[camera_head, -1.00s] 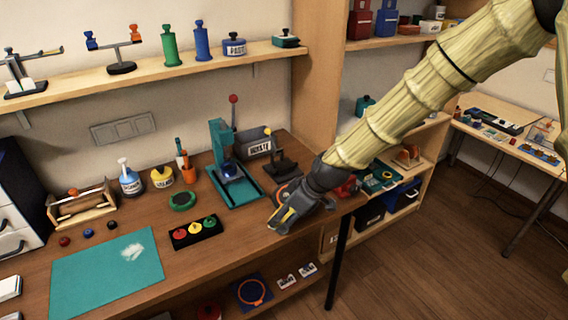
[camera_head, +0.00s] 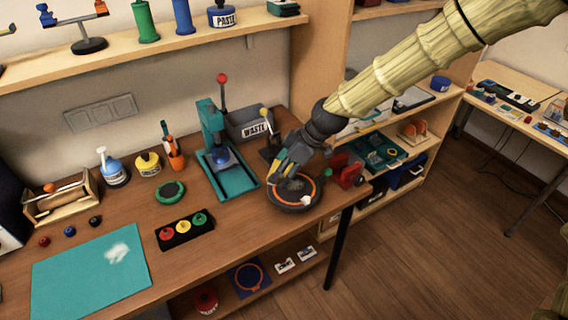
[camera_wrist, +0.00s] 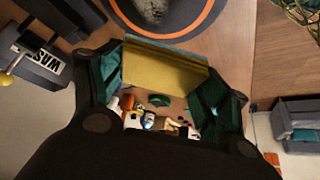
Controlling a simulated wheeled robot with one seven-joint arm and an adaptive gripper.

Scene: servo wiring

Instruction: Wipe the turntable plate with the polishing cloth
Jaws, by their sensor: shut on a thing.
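The turntable plate (camera_head: 294,203) is a dark grey disc with an orange ring, near the right end of the workbench. In the wrist view, the plate (camera_wrist: 166,33) is at the top, with a mottled grey patch in its middle. My gripper (camera_head: 283,168) is at the plate's back left edge, partly covering it. It is shut on a yellow piece, apparently the polishing cloth (camera_wrist: 163,75), which spans between the fingers. I cannot tell whether the cloth touches the plate.
A teal press (camera_head: 233,182) and the grey waste bin (camera_head: 248,126) stand left of and behind the plate. A red device (camera_head: 345,172) stands close on its right. A black tray with colored knobs (camera_head: 186,231) and a teal mat (camera_head: 90,275) lie further left.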

